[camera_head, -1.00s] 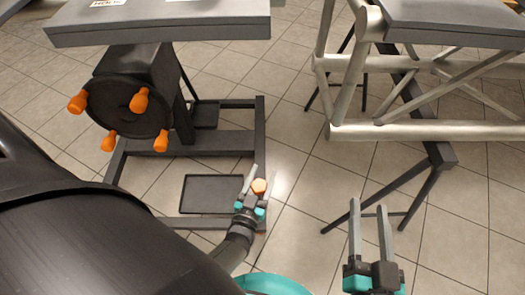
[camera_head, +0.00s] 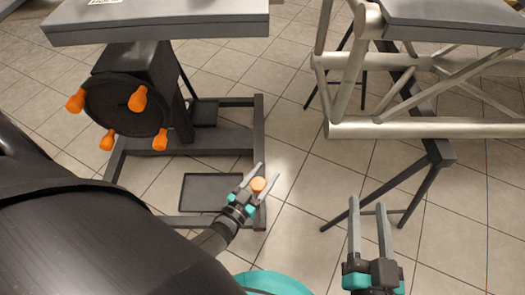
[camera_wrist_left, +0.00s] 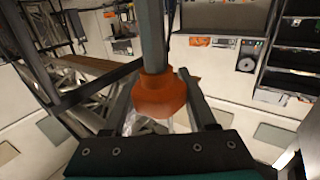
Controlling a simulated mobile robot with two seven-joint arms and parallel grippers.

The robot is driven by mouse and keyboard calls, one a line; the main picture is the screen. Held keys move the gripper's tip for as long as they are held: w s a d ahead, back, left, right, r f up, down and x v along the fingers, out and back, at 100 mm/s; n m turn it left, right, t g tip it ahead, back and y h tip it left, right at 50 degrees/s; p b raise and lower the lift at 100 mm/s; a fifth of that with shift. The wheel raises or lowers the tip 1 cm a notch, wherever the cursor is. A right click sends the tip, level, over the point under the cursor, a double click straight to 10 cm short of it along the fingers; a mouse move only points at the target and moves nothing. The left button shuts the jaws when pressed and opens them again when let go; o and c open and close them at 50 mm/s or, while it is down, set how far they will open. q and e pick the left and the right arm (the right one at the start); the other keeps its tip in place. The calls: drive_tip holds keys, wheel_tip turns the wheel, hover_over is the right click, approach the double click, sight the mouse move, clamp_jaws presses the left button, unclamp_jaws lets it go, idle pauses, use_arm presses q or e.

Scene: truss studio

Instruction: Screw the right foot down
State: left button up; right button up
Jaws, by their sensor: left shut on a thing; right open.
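An orange knob-like foot (camera_head: 258,184) sits between the fingers of my left gripper (camera_head: 269,169) in the head view. My left gripper is shut on it, with both fingers pointing up and to the right. In the left wrist view the orange foot (camera_wrist_left: 158,97) is round and flared, with a grey post (camera_wrist_left: 152,40) rising from it between the fingers. Whether the foot touches the floor cannot be told. My right gripper (camera_head: 369,205) is open and empty at the lower right, away from the foot.
A dark stand with several orange knobs on a round plate (camera_head: 125,104) is at the left. A flat dark tray (camera_head: 208,193) lies beside the left gripper. A pale truss (camera_head: 425,129) rests on a dark trestle (camera_head: 437,153) at right. Tiled floor is clear between them.

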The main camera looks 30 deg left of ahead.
use_arm(q)
drive_tip(key=shift+d+m+g+h, duration=0.25)
drive_tip(key=shift+m+h, duration=0.6)
drive_tip(key=shift+h, duration=0.45)
drive_tip(key=shift+d+m+g+h, duration=0.15)
drive_tip(key=shift+m+g+h, duration=0.1)
drive_tip(key=shift+m+h, duration=0.85)
drive_tip(key=shift+d+r+m+g+h, duration=0.15)
drive_tip(key=shift+m+g+h, duration=0.1)
drive_tip(key=shift+h, duration=0.35)
drive_tip(key=shift+d+f+m+g+h, duration=0.1)
drive_tip(key=shift+m+g+h, duration=0.15)
drive_tip(key=shift+h, duration=0.35)
drive_tip(key=o, duration=1.4)
drive_tip(key=shift+s, duration=0.1)
drive_tip(key=shift+c, duration=0.2)
drive_tip(key=shift+s, duration=0.1)
drive_tip(key=v, duration=1.5)
use_arm(e)
drive_tip(key=shift+w+f, duration=0.15)
use_arm(q)
drive_tip(key=shift+s, duration=0.1)
